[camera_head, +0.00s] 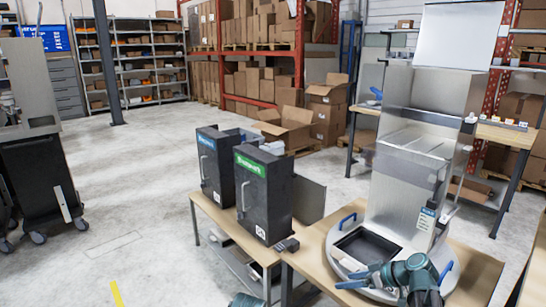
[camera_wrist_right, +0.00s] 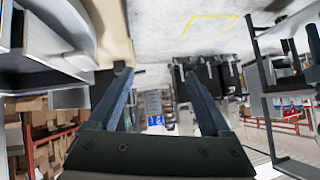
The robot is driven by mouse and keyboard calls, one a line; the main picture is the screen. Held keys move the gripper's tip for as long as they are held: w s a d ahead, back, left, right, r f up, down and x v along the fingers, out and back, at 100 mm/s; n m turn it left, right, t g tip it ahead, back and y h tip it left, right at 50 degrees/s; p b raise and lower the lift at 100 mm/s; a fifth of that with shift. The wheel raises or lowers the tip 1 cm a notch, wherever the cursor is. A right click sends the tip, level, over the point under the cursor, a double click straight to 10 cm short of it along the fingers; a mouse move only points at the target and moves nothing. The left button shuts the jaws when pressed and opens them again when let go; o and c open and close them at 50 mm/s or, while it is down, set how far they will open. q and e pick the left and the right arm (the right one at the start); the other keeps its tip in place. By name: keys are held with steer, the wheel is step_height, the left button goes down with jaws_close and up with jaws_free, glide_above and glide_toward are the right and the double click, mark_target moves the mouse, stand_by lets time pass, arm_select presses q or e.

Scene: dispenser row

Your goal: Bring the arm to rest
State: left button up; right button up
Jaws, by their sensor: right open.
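My right arm, teal and dark grey, comes in at the bottom right of the head view. Its gripper (camera_head: 352,280) points left, in front of the round grey base of the metal dispenser (camera_head: 408,170). In the right wrist view the two dark fingers of this gripper (camera_wrist_right: 157,77) stand well apart with nothing between them. I cannot tell how close the arm is to the base. A teal rounded part at the bottom edge of the head view looks like my left arm; its gripper is not in view.
The dispenser stands on a wooden table (camera_head: 472,265) and has a dark square tray (camera_head: 368,249) in its base with blue handles around it. Two black dispenser boxes, green-labelled (camera_head: 264,195) and blue-labelled (camera_head: 214,165), stand to the left. The floor (camera_head: 130,190) further left is open.

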steer(key=s+a+r+g+h+p, duration=0.4)
steer(key=s+a+p, duration=0.4)
steer(key=a, duration=0.5)
arm_select(q)
step_height(320, 180, up, 19)
steer(key=p, duration=0.8)
steer(key=shift+p, duration=0.4)
arm_select(e)
steer(key=s+a+r+m+g+h, duration=0.1)
steer(key=s+a+r+h, duration=0.1)
steer(key=s, duration=0.4)
steer(key=s+a+r+m+g+h, duration=0.1)
steer(key=s+a+r+m+h, duration=0.1)
steer(key=s+a+r+h, duration=0.1)
steer(key=s+a+r, duration=0.1)
steer(key=s+r, duration=0.1)
steer(key=s, duration=0.1)
steer(key=shift+s+a+g+h, duration=0.15)
steer(key=shift+g+h, duration=0.15)
arm_select(q)
steer(key=shift+r, duration=0.1)
